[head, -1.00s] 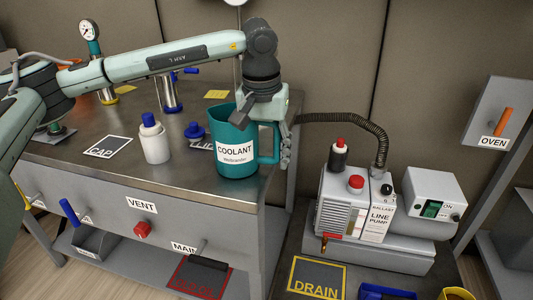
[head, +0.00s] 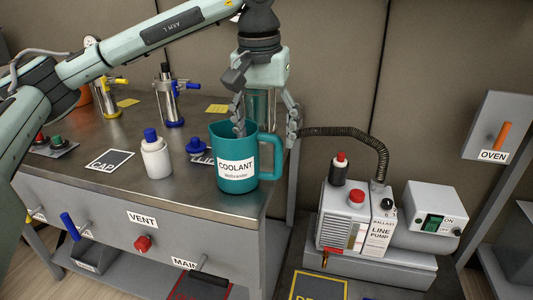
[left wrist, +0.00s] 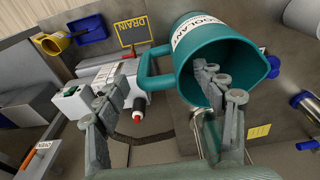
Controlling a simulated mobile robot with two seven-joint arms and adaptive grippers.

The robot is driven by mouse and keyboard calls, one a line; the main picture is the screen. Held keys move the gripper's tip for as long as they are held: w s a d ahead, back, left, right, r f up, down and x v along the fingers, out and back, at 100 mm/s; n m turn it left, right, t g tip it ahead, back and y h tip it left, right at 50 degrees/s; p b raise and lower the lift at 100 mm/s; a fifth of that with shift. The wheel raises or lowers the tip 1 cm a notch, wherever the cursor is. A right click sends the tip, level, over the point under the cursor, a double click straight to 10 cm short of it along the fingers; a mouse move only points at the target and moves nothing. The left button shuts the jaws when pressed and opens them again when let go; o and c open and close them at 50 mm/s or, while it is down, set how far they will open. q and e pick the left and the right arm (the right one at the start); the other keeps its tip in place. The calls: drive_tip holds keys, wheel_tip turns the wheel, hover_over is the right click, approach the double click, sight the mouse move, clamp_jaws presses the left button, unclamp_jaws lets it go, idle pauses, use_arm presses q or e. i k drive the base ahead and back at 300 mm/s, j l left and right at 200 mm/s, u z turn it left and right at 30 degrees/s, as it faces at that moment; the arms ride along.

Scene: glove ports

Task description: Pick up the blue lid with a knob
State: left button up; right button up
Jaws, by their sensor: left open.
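The blue lid with a knob (head: 199,146) rests on the grey metal bench, just left of the teal COOLANT mug (head: 237,172). One finger is at the mug's open mouth, and the other is to the right, past the handle. The left wrist view shows the same, with the gripper (left wrist: 165,95) straddling the mug's rim and handle side. Whether a finger touches the mug I cannot tell. My right gripper is not in view.
A white bottle with a blue cap (head: 156,156) stands left of the lid. A CAP label square (head: 110,160) lies farther left on bare bench. A blue-handled metal cylinder (head: 171,100) stands behind. A black hose (head: 350,134) and pump (head: 348,215) are at right.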

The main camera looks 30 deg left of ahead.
sight(195, 148)
drive_tip(key=k+j, duration=0.8)
